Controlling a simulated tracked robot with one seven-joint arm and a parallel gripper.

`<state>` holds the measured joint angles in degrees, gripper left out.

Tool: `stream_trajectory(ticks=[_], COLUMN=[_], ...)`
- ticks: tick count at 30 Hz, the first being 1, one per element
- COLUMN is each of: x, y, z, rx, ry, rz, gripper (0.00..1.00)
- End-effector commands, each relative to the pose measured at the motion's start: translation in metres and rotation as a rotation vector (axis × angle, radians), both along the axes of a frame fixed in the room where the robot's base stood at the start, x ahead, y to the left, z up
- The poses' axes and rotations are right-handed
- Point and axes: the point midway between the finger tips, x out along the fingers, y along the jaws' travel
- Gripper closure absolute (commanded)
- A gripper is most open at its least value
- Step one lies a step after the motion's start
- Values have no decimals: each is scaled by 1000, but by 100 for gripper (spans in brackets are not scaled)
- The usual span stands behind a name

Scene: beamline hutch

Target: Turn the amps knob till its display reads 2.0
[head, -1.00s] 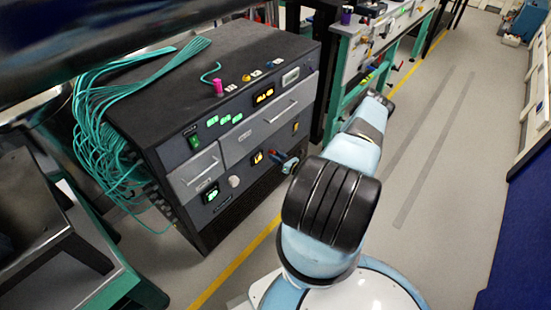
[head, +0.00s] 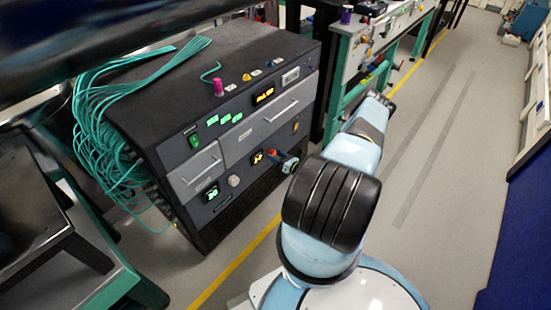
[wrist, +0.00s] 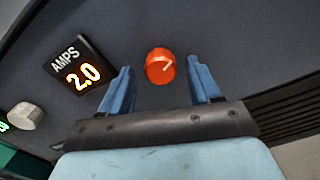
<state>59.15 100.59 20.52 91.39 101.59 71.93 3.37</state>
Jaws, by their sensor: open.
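The amps knob (wrist: 160,66) is a round orange-red knob with a pale pointer mark, on the dark front panel. It also shows small in the head view (head: 273,153). The AMPS display (wrist: 80,74) to its left reads 2.0 in glowing orange digits. The same display is small in the head view (head: 257,157). My gripper (wrist: 159,68) is open, its two blue fingers on either side of the knob in the wrist view with a gap to each. In the head view my gripper (head: 287,165) is just in front of the panel, apart from the knob.
A grey knob (wrist: 25,116) sits left of the display. The cabinet (head: 240,125) carries drawers, other lit displays and a pink knob (head: 218,87) on top. Green cables (head: 110,150) hang at its left. The floor (head: 440,190) to the right is clear.

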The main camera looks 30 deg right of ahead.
Motion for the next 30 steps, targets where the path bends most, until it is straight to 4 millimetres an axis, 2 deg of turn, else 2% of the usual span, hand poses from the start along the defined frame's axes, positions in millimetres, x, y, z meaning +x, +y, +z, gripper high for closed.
stream_trajectory(ticks=[6, 11, 24, 30], x=[-2, -17, -97, -121], y=[-2, -8, -36, -45], z=[1, 1, 0, -1], rx=[0, -1, 0, 0], ry=[-2, -3, 0, 0], rz=[-2, -3, -3, -2], gripper=[37, 37, 37, 37])
